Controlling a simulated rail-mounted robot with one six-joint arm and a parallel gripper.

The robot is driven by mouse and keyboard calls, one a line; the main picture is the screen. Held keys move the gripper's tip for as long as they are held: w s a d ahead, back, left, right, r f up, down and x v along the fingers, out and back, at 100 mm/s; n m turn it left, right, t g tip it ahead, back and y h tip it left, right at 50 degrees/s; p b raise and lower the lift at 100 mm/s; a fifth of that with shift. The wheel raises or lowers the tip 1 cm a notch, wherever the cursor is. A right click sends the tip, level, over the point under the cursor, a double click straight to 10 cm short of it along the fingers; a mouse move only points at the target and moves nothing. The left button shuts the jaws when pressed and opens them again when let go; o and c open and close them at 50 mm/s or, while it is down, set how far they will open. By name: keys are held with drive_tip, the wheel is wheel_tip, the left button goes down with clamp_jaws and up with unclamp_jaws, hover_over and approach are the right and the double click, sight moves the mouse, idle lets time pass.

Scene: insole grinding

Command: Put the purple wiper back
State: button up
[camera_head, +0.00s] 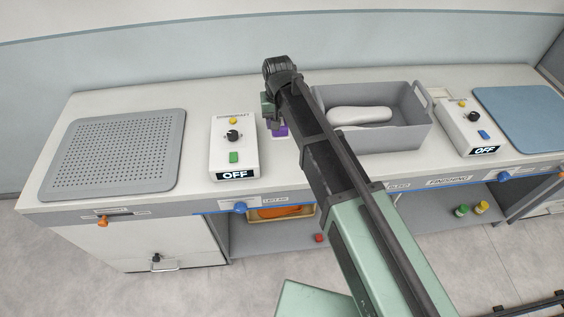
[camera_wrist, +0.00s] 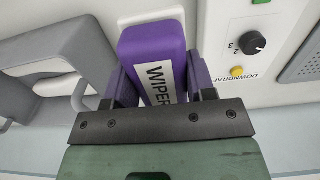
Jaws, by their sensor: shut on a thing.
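The purple wiper (camera_wrist: 150,45) is a block with a white "WIPER" label, seen in the wrist view between the fingers of my gripper (camera_wrist: 160,80). The gripper is shut on it. In the head view, a small part of the purple wiper (camera_head: 280,131) shows beside my arm, over the table between the downdraft control box and the grey bin. My gripper (camera_head: 270,112) is mostly hidden there by my own arm. I cannot tell whether the wiper touches the surface under it.
The downdraft control box (camera_head: 233,148) reads OFF, left of the wiper. A perforated plate (camera_head: 115,150) lies farther left. A grey bin (camera_head: 405,138) with a pale insole (camera_head: 360,115) stands right. Beyond it are a second OFF box (camera_head: 465,125) and a blue mat (camera_head: 520,115).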

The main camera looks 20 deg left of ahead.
sight(279, 162)
wheel_tip(279, 162, down, 17)
drive_tip(key=b, duration=1.4)
drive_tip(key=shift+r, duration=0.45)
drive_tip(key=shift+f, duration=0.15)
drive_tip(key=o, duration=0.9)
drive_tip(key=shift+o, duration=0.2)
wheel_tip(279, 162, up, 13)
drive_tip(key=p, duration=1.2)
drive_tip(key=shift+f+p, duration=0.2)
drive_tip(key=shift+p, duration=0.2)
drive_tip(key=shift+f, duration=0.1)
